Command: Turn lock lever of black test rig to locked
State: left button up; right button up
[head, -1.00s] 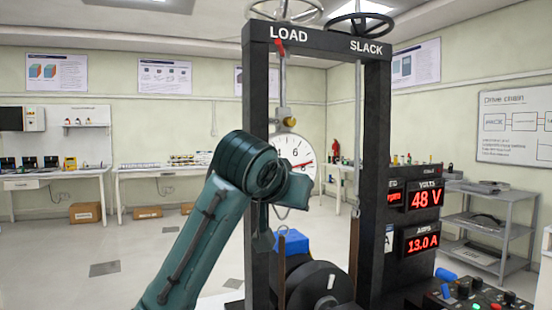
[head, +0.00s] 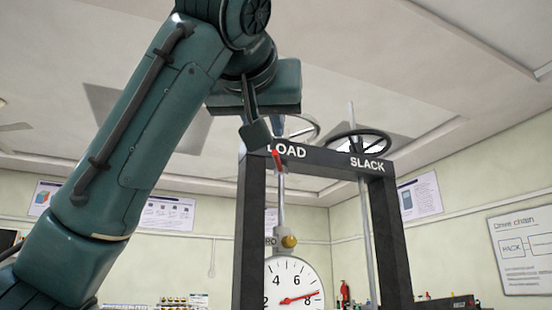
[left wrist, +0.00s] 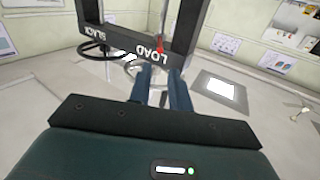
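The black test rig (head: 330,159) is a tall frame with LOAD and SLACK on its crossbar. A small red lever (head: 277,158) sits on the crossbar under LOAD. It also shows in the left wrist view (left wrist: 159,47), just beyond the fingertips. Its lock position cannot be read. My left gripper (head: 256,134) is at the crossbar's top left, close to the lever. In the left wrist view its two fingers (left wrist: 161,70) are apart with nothing held between them. Contact with the lever cannot be told. My right gripper is not in view.
A white dial gauge (head: 291,285) and brass knob (head: 289,241) hang below LOAD. The frame's uprights (head: 390,240) flank an opening.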

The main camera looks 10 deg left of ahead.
aim_at(274, 152)
pick_arm(q)
jog(key=w+p, duration=0.1)
jog(key=w, duration=0.6)
jog(key=w+p, duration=0.1)
jog(key=w, duration=0.3)
jog(key=shift+w+a+p, duration=0.2)
jog(key=shift+a+p, duration=0.15)
jog(key=shift+a, duration=0.05)
jog(key=shift+c, duration=0.2)
grip_shut()
